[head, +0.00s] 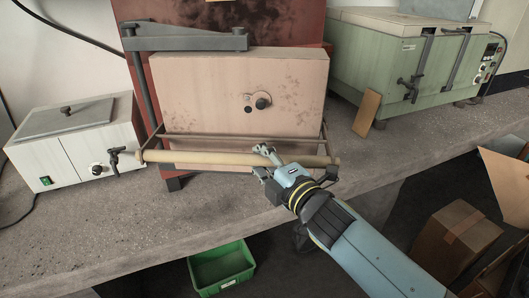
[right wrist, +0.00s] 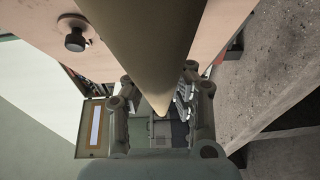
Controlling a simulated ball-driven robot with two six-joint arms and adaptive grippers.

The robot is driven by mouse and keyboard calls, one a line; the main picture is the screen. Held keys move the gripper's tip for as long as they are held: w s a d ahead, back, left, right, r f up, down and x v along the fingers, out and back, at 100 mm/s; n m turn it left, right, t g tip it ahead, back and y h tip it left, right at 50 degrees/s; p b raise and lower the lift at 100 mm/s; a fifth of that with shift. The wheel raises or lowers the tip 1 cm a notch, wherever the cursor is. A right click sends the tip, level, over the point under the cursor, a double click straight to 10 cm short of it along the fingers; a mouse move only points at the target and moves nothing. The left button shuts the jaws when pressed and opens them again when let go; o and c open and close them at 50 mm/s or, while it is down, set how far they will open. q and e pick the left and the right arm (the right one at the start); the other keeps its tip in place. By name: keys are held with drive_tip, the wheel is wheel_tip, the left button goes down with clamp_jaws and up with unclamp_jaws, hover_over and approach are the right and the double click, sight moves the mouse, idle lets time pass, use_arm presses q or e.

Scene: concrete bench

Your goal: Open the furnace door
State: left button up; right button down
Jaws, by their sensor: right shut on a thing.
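The furnace door (head: 235,95) is a pinkish-beige slab with a round dark knob (head: 262,101). It stands in front of the red furnace body (head: 230,22). A long wooden handle bar (head: 200,158) runs across the door's lower front on a metal frame. My right gripper (head: 270,160) is shut on the bar, right of its middle. In the right wrist view the bar (right wrist: 160,60) passes between the fingers, and the door's knob (right wrist: 75,38) shows at upper left. My left gripper is not in view.
A white box unit (head: 75,135) with a tap stands left of the furnace. A green chest unit (head: 405,65) stands at right, with a small wooden block (head: 367,112) before it. A green bin (head: 222,268) and cardboard boxes (head: 455,235) lie below the bench.

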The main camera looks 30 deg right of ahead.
drive_tip(key=shift+s+a+f, duration=0.1)
drive_tip(key=shift+s, duration=0.05)
drive_tip(key=c, duration=1.7)
unclamp_jaws()
drive_tip(key=o, duration=0.5)
drive_tip(key=shift+s, duration=0.3)
drive_tip(key=shift+o, duration=0.7)
drive_tip(key=shift+r, duration=0.2)
drive_tip(key=shift+w, duration=0.15)
drive_tip(key=s+d, duration=0.1)
drive_tip(key=s, duration=1.1)
drive_tip(key=shift+d+r, duration=0.1)
